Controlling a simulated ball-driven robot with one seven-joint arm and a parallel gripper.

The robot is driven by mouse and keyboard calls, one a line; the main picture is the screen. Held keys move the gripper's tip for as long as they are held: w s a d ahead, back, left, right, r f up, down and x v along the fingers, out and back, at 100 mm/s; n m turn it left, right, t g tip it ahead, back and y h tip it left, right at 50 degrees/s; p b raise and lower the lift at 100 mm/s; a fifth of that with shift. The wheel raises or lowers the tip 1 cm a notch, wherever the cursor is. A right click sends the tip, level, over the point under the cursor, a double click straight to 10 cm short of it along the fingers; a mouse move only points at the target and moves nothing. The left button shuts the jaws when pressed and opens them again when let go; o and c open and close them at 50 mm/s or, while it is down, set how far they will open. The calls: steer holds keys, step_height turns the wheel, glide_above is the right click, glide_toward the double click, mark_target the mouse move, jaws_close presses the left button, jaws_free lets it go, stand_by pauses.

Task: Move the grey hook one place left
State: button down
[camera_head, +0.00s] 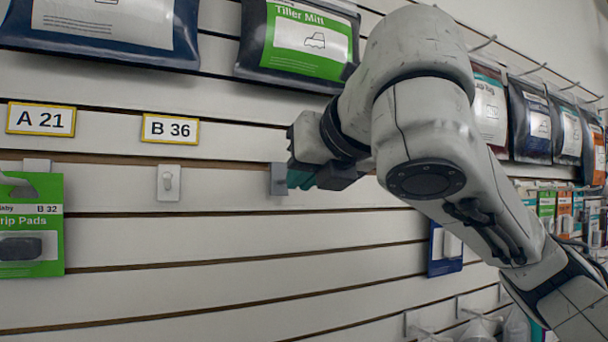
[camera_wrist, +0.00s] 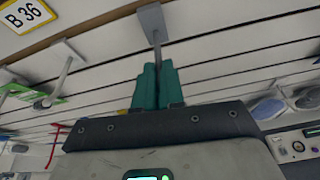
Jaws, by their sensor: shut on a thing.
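The grey hook (camera_head: 278,180) has a flat grey back plate and is at the slatted wall, to the right of the B 36 label (camera_head: 171,129) and a little lower. In the wrist view the grey hook (camera_wrist: 152,22) has its prong running down between the teal fingertips. My gripper (camera_head: 302,178) is shut on this prong; its fingers (camera_wrist: 157,85) also show in the wrist view. I cannot tell whether the plate is seated in a slot. A white hook (camera_head: 169,183) sits empty under B 36; it also shows in the wrist view (camera_wrist: 66,62).
Under the A 21 label (camera_head: 41,119) a green pack (camera_head: 30,235) hangs on a hook. Dark packs, including a Tiller Mitt pack (camera_head: 303,40), hang above. A blue card (camera_head: 445,250) is below my arm. Bare slats lie below the white hook.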

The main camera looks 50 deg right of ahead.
steer(key=shift+w+d+p, duration=0.25)
steer(key=shift+w, duration=0.3)
steer(key=shift+w+d+p, duration=0.2)
steer(key=shift+w+d, duration=0.05)
steer(key=shift+w, duration=0.25)
stand_by(3.2)
steer(key=shift+f+n, duration=0.3)
steer(key=shift+f, duration=0.25)
stand_by(2.0)
steer(key=c, duration=1.5)
jaws_free()
steer(key=shift+w+d, duration=0.15)
steer(key=o, duration=0.3)
steer(key=shift+o, duration=0.2)
steer(key=b+v, duration=0.2)
steer(key=v, duration=0.9)
steer(key=shift+b, duration=0.4)
